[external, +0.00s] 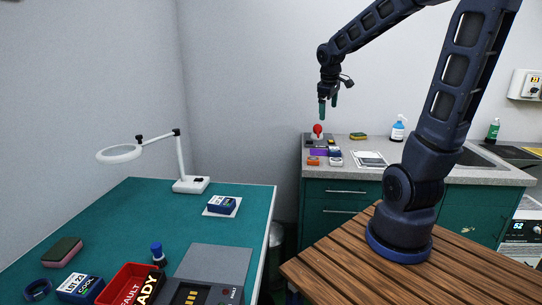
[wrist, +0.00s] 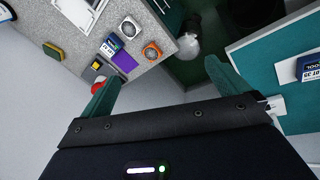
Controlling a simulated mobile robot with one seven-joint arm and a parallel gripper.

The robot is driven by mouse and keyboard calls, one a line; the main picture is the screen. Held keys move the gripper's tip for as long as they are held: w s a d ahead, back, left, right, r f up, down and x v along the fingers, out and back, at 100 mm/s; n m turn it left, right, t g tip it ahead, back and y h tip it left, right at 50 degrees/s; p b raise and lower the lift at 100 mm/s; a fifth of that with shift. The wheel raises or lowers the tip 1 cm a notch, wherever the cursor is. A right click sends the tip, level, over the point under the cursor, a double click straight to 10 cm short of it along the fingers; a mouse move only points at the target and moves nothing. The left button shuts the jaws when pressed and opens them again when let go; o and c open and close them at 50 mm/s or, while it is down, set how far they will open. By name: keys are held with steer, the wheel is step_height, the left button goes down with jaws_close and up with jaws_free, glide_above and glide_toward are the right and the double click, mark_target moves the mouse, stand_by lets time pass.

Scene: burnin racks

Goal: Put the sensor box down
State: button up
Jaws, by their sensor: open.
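My gripper (external: 328,108) is open and empty, high above the back counter. In the wrist view its two teal fingers (wrist: 163,87) are wide apart with nothing between them. A dark blue box with a white label (external: 222,205) sits on a white pad on the teal table, apart from my gripper; it also shows at the right edge of the wrist view (wrist: 309,67). A similar blue box (external: 80,287) stands at the table's front left. Small orange (wrist: 151,51) and grey (wrist: 129,29) boxes with round faces lie on the counter. I cannot tell which is the sensor box.
On the counter (wrist: 75,65) are a purple piece (wrist: 125,62), a red-topped device (external: 318,130), a sponge (external: 358,136) and a spray bottle (external: 398,128). A white lamp (external: 190,184) and a red bin (external: 128,283) stand on the teal table (external: 120,213). Its middle is clear.

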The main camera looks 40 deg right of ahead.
steer(key=s+a+r+m+t+y, duration=0.1)
steer(key=s+a, duration=0.3)
steer(key=s, duration=0.3)
steer(key=s+a+r+m+t+y, duration=0.1)
steer(key=s+a, duration=0.3)
steer(key=s, duration=0.4)
steer(key=shift+m+t+y, duration=0.3)
steer(key=shift+m+t, duration=0.1)
steer(key=shift+m, duration=0.3)
steer(key=shift+s+a, duration=0.1)
steer(key=c, duration=0.4)
